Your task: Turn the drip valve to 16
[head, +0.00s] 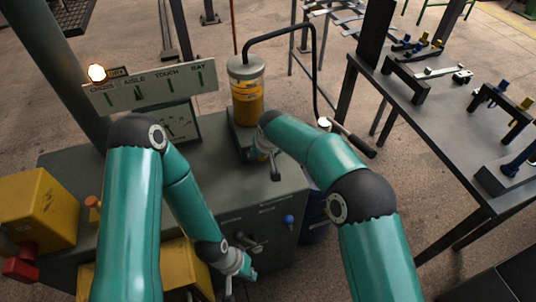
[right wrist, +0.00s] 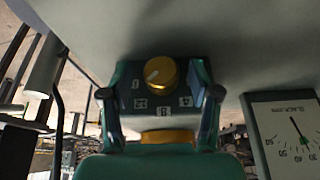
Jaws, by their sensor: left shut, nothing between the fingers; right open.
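A brass-coloured knob (right wrist: 160,73) with a white pointer mark shows in the right wrist view, on a dark face with small number labels around it. The mark points left and slightly down, roughly toward the leftmost label; the labels are small and partly unreadable. My right gripper (right wrist: 160,108) is open, its fingers on either side of the knob with gaps visible. In the head view, my right gripper (head: 270,165) is at the grey bench below the oil reservoir, and the knob is not clearly visible there. My left gripper (head: 238,275) is shut and empty, low in front of the bench.
The glass reservoir (head: 247,95) with yellow oil stands behind my right gripper. A lever with a dark handle (head: 355,143) lies to its right. A lettered panel (head: 150,88) stands at the back. A gauge (right wrist: 290,135) is right of the knob. A rack table (head: 450,125) stands right.

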